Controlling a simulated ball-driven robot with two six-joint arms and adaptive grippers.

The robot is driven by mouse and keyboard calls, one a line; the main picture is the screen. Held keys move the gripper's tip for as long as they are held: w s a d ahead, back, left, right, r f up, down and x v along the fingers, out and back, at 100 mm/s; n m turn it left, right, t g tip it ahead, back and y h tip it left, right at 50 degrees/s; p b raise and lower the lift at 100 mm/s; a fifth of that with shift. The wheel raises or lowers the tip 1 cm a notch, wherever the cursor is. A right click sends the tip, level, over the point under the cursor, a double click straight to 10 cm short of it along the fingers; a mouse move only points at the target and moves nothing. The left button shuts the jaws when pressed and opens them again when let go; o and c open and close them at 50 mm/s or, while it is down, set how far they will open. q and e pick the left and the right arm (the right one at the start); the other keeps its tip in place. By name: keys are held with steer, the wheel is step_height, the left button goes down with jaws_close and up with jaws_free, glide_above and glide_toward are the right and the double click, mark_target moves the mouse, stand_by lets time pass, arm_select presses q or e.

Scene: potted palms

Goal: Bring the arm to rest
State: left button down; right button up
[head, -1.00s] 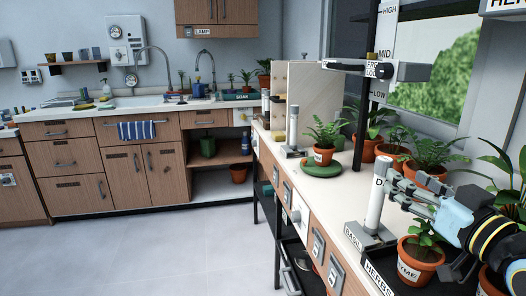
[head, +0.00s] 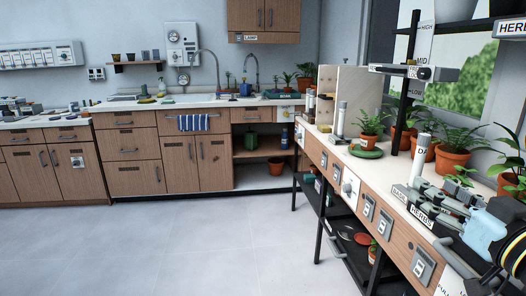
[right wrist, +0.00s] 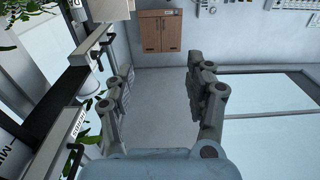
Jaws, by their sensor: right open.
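My right gripper (head: 418,198) is at the lower right of the head view, by the near end of the long counter. Its arm comes in from the right edge. In the right wrist view its two fingers (right wrist: 160,80) stand wide apart with nothing between them. The gripper overlaps the herbs label (head: 422,217) and the counter edge in the head view; I cannot tell its exact height above them. My left gripper is not in view.
A white-grey post (head: 422,150) and potted ferns (head: 456,147) stand on the counter close to the gripper. A black upright with a grey crossbar (head: 400,71) stands farther along. The floor (head: 200,240) is clear.

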steer(key=s+d+f+m+g+h, duration=0.1)
steer(key=s+f+g, duration=0.25)
steer(key=f, duration=0.85)
steer(key=s+d+f+m+g+h, duration=0.15)
steer(key=s+f, duration=0.25)
steer(key=f, duration=0.7)
steer(key=s+d+f+g+h, duration=0.1)
steer(key=s+f+g, duration=0.25)
steer(key=f, duration=0.85)
steer(key=s+a+f+g, duration=0.1)
steer(key=s+f+g, duration=0.3)
steer(key=s+f, duration=1.1)
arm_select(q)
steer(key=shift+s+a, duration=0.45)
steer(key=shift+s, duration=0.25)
arm_select(e)
steer(key=s+f+g, duration=0.2)
steer(key=s+f, duration=0.1)
steer(key=s, duration=0.8)
steer(key=s+a+f+n+g, duration=0.1)
steer(key=s+f+g, duration=0.2)
steer(key=s, duration=0.8)
steer(key=shift+s+a+f, duration=0.2)
steer(key=shift+a+f, duration=0.1)
steer(key=shift+f, duration=0.15)
